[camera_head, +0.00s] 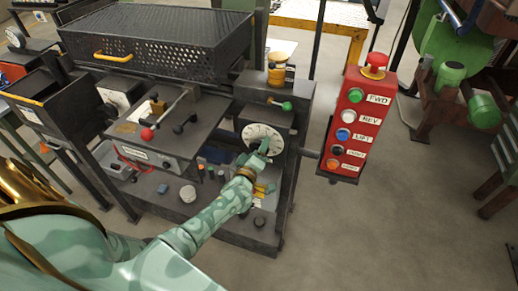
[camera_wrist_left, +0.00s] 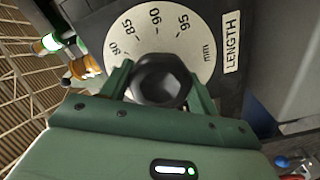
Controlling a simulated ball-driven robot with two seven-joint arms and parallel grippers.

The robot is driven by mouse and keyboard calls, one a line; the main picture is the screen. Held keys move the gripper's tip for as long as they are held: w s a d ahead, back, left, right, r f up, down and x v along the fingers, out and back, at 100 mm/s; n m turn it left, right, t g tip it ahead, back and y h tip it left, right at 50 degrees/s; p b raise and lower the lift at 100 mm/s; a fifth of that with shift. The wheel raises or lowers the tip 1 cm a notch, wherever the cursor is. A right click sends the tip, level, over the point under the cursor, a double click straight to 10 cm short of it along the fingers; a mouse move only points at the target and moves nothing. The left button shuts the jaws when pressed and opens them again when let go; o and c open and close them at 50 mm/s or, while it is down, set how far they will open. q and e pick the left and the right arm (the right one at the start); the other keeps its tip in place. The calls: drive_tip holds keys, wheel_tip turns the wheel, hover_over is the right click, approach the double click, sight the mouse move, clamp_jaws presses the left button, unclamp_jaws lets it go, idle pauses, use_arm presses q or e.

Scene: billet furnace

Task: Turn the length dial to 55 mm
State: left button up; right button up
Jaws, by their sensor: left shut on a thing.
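The length dial (camera_head: 263,135) is a round white scale plate on the dark machine front, right of centre in the head view. In the left wrist view the dial plate (camera_wrist_left: 143,35) shows 80, 85, 90 and 95 with mm, beside a LENGTH label (camera_wrist_left: 231,42). A dark knob (camera_wrist_left: 161,82) stands at its middle. My left gripper (camera_head: 258,152) is at the dial, its green fingers (camera_wrist_left: 162,80) shut on the knob from both sides. The rest of the scale is hidden behind the gripper, and I cannot make out a pointer. My right gripper is not in view.
A red button box (camera_head: 351,135) with several labelled buttons and a red mushroom knob (camera_head: 375,62) hangs right of the dial. A green-knobbed lever (camera_head: 286,106) sits just above the dial. A red-knobbed lever (camera_head: 147,134) is to the left. Open floor lies at right.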

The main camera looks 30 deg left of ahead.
use_arm(q)
drive_tip(key=shift+n, duration=0.3)
drive_tip(key=o, duration=1)
drive_tip(key=shift+c, duration=0.2)
drive_tip(key=shift+s, duration=0.1)
drive_tip(key=p+v, duration=0.2)
drive_tip(key=v, duration=1.4)
drive_tip(key=shift+s+a+f, duration=0.1)
